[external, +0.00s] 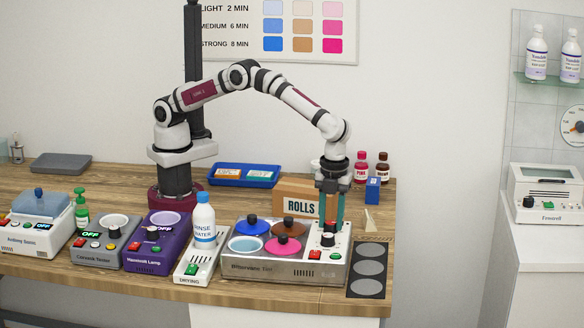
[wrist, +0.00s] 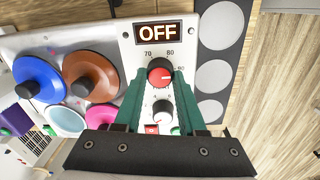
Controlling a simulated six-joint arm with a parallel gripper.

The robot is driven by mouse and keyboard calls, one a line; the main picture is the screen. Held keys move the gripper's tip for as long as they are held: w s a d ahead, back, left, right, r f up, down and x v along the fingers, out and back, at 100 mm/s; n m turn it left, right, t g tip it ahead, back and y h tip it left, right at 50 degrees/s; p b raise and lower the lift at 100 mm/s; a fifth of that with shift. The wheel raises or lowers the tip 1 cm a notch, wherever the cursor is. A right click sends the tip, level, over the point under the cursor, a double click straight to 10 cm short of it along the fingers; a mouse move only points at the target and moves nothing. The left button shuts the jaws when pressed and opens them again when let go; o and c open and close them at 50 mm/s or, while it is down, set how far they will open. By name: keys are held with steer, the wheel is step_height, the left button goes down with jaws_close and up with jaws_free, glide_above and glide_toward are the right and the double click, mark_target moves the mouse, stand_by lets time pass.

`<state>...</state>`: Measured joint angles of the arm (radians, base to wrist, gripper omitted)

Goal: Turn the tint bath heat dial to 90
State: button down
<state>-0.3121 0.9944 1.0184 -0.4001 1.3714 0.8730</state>
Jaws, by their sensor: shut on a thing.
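The tint bath (external: 290,270) is a silver unit at the front of the bench, with a white control panel (wrist: 190,48) on one side. Its heat dial (wrist: 160,72) is a black knob with a red cap. Labels 70 and 80 show above it, and a partly covered one, probably 90, at its right. A pale mark on the cap seems to point right, toward that label; its exact reading is unclear. My gripper (wrist: 160,78) is shut on the dial, one green finger on each side. In the external view my gripper (external: 331,214) reaches down over the panel.
A display (wrist: 159,32) on the panel reads OFF. A white-capped knob (wrist: 162,112) and a red switch (wrist: 152,128) sit close below the dial. Blue (wrist: 38,78), brown (wrist: 92,75) and pink lids stand left. A ROLLS box (external: 296,188) is behind; a dark swatch strip (external: 368,288) lies right.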

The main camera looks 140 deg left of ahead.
mark_target(334, 224)
steer(key=shift+s, duration=0.1)
stand_by(0.4)
steer(key=shift+c, duration=2.4)
jaws_free()
step_height(334, 224, up, 16)
steer(key=shift+w+a, duration=0.2)
steer(key=shift+w, duration=0.1)
